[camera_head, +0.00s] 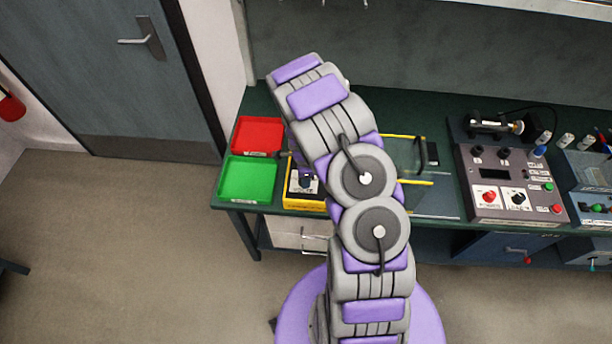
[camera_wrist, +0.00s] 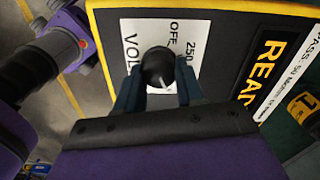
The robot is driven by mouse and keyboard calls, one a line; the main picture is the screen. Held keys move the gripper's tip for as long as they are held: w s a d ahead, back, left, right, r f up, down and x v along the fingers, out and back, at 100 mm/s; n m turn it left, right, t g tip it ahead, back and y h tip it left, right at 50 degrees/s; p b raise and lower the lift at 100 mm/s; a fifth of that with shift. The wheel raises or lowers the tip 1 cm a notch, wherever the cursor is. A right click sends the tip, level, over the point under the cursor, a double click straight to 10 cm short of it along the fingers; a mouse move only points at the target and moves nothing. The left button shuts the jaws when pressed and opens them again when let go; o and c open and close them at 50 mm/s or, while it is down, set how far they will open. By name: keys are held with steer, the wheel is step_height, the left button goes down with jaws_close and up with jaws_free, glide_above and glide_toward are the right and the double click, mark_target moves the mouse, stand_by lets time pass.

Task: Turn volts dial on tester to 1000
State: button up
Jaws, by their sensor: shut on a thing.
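The yellow and black tester (camera_head: 303,188) stands on the green bench, partly hidden behind my arm in the head view. In the wrist view its dark face (camera_wrist: 220,40) fills the upper part, with a white label reading "VOL", "OFF" and "250". The black volts dial (camera_wrist: 157,68) sits on that label, with a light pointer line on it. My gripper (camera_wrist: 157,92) has a finger on each side of the dial and is shut on it. The 1000 mark does not show. The head view hides the gripper behind my arm.
A red tray (camera_head: 258,135) and a green tray (camera_head: 248,179) stand left of the tester. Yellow-barred equipment (camera_head: 415,182) is to its right, then a grey control panel (camera_head: 508,185) with knobs and buttons. A door (camera_head: 95,70) is at the back left.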

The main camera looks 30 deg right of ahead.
steer(key=shift+a, duration=0.1)
stand_by(0.3)
steer(key=o, duration=1)
steer(key=shift+w+a, duration=0.1)
steer(key=shift+a, duration=0.05)
steer(key=shift+o, duration=0.2)
steer(key=shift+d+r, duration=0.2)
steer(key=shift+r, duration=0.25)
step_height(320, 180, up, 16)
steer(key=shift+a+r+p, duration=0.2)
steer(key=shift+p, duration=0.1)
